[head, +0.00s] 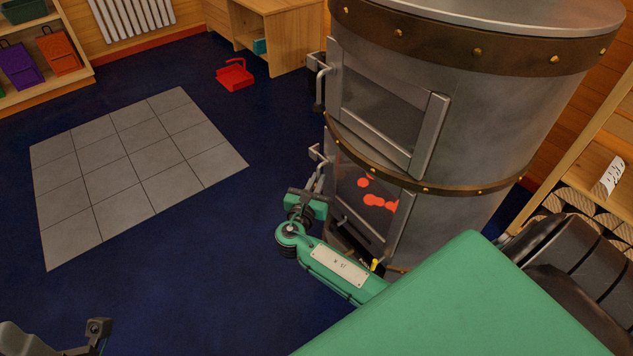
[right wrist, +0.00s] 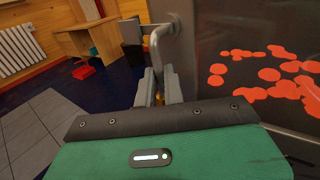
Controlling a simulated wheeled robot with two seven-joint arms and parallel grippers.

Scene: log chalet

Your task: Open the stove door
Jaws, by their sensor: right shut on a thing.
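The round grey metal stove (head: 470,130) has an upper door (head: 385,100) and a lower door (head: 365,200) with a dark pane showing orange-red embers. The embers also show in the right wrist view (right wrist: 265,75). The lower door's bent metal handle (head: 317,153) is on its left side. My right gripper (head: 318,182) is shut on this handle (right wrist: 158,38), its fingers around the lower part. The lower door looks about flush with the stove; I cannot tell if it is slightly ajar. Part of my left gripper (head: 97,328) shows at the bottom left, away from the stove.
Grey floor tiles (head: 135,170) and blue floor lie clear left of the stove. A red dustpan (head: 235,76) lies near a wooden desk (head: 275,40). A log store (head: 580,205) stands right of the stove. A shelf with bins (head: 40,65) is at the far left.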

